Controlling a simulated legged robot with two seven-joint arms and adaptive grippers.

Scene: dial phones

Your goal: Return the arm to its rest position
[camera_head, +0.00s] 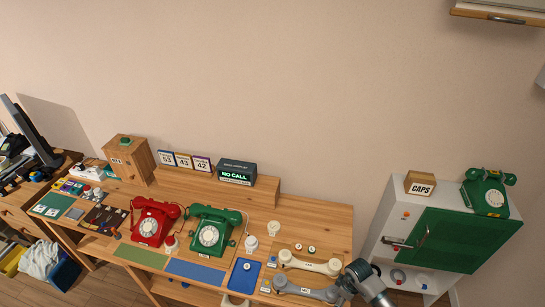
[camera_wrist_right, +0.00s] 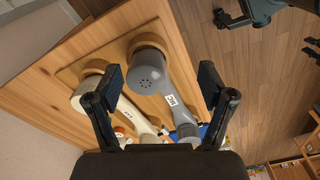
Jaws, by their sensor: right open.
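My right arm comes in from the bottom right in the head view, with its gripper (camera_head: 347,286) at the right end of the grey handset (camera_head: 305,290). In the right wrist view the open gripper (camera_wrist_right: 152,98) has one finger on each side of the view. The grey handset (camera_wrist_right: 148,75) lies on the wooden board between the fingers. No object is held. The cream handset (camera_head: 308,263) lies beside the grey one and also shows in the wrist view (camera_wrist_right: 125,110). My left gripper is not in view.
A red dial phone (camera_head: 152,222) and a green dial phone (camera_head: 210,230) stand on the wooden desk (camera_head: 320,215). A NO CALL display (camera_head: 236,173) is on the shelf behind. A white cabinet with a green door (camera_head: 465,240) carries another green phone (camera_head: 487,192) at right.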

